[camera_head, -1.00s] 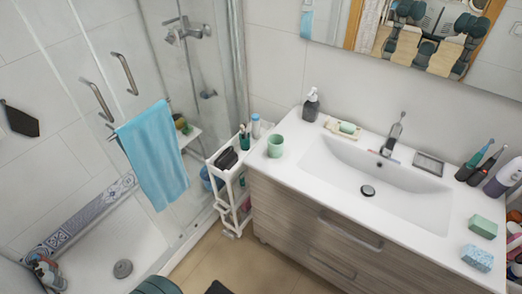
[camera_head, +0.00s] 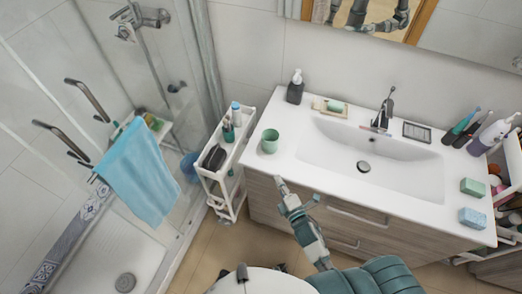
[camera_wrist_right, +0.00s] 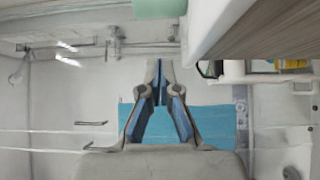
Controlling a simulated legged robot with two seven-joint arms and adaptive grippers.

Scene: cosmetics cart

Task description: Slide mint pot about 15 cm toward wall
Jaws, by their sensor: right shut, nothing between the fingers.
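The mint pot (camera_head: 270,141) is a small green cup standing upright near the front left corner of the white sink counter (camera_head: 283,168). In the right wrist view part of the pot (camera_wrist_right: 158,8) shows at the top edge. My right gripper (camera_head: 281,181) is just in front of the counter's front edge, below the pot in the head view and apart from it. Its fingers (camera_wrist_right: 163,62) are shut with nothing between them. My left gripper is not in view. The tiled wall (camera_head: 262,55) is behind the counter.
A black soap dispenser (camera_head: 295,88) stands behind the pot near the wall, with a soap dish (camera_head: 330,107) to its right. A white cart (camera_head: 238,152) stands left of the counter. The basin (camera_head: 400,170) is to the pot's right. The counter between pot and dispenser looks clear.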

